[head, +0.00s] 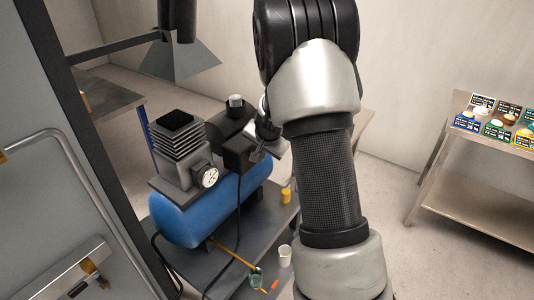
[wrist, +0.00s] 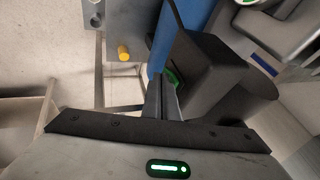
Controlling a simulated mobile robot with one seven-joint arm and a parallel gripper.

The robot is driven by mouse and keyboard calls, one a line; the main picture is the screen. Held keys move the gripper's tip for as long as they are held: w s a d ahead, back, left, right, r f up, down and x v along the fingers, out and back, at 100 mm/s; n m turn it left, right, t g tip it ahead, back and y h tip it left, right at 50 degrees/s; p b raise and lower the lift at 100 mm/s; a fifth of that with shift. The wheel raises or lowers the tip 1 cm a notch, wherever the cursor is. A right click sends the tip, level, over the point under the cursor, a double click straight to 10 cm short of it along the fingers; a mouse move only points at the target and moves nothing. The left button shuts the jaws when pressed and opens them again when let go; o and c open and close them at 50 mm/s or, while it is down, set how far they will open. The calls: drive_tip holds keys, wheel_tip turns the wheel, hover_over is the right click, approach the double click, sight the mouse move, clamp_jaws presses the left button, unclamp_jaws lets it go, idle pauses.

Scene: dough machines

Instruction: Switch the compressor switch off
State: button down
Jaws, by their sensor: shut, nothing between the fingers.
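The compressor has a blue tank (head: 193,219), a finned pump and a round white gauge (head: 208,177). A black box (head: 239,153) sits on top of the tank at its right side. My gripper (head: 258,152) is at the right side of this box, partly hidden by my arm. In the wrist view the shut, empty fingers (wrist: 162,84) point at the side of the black box (wrist: 208,75). A small green-edged part (wrist: 172,77) on the box shows right at the fingertips, probably the switch. The fingers partly hide it, so its position and any contact cannot be told.
The compressor stands on a grey table (head: 225,270) with a yellow cylinder (head: 286,196), a white cup (head: 285,256) and small tools. A black hose hangs in front of the tank. A shelf (head: 470,200) with several coloured containers stands at the right. A grey door-like panel is at the left.

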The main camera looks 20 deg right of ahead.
idle(0.3)
drive_tip(key=b, duration=0.3)
drive_tip(key=shift+w+a+f+t, duration=0.1)
drive_tip(key=shift+w+f+t, duration=0.1)
drive_tip(key=shift+t, duration=0.1)
drive_tip(key=shift+r, duration=0.2)
drive_tip(key=shift+r+p, duration=0.45)
drive_tip(key=shift+r, duration=0.25)
